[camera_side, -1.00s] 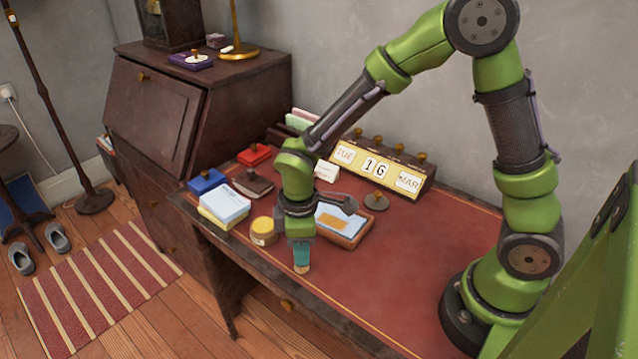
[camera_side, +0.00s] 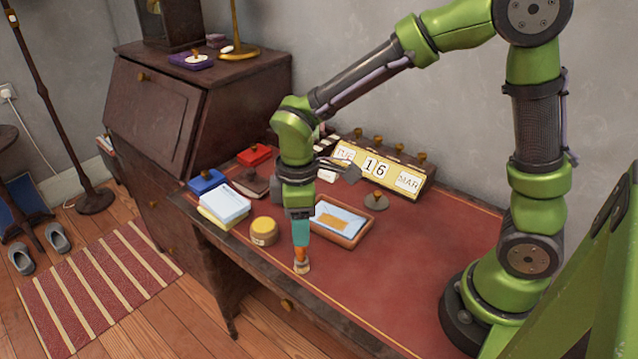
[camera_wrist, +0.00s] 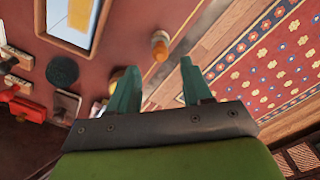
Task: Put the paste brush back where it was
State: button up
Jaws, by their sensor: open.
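The paste brush (camera_side: 301,264), an orange piece with a pale lower end, stands roughly upright on the red desk near its front edge. It also shows in the wrist view (camera_wrist: 160,48), ahead of the gap between my fingers. My gripper (camera_side: 300,240) is directly above it, pointing down. In the wrist view my two teal fingers (camera_wrist: 160,82) are spread apart with nothing clamped between them. The round paste pot (camera_side: 263,232) with a yellow lid stands to the left of the brush, apart from it.
A wooden tray (camera_side: 345,239) with a blue and orange content lies behind the gripper. The calendar (camera_side: 377,169) stands at the back. A paper stack (camera_side: 225,207), blue box (camera_side: 207,182) and red box (camera_side: 254,155) are at left. The desk's right front (camera_side: 390,290) is clear.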

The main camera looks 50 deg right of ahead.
jog(key=s+d+r+m+t+y, duration=0.1)
jog(key=s+d+r+m+t, duration=0.2)
jog(key=s+d+r+m, duration=0.1)
jog(key=s+d+r+m+t+y, duration=0.1)
jog(key=s+d+r+m+t, duration=0.3)
jog(key=r+m, duration=0.5)
jog(key=shift+s+d+r, duration=0.25)
jog(key=shift+s+r, duration=0.25)
jog(key=shift+s, duration=0.7)
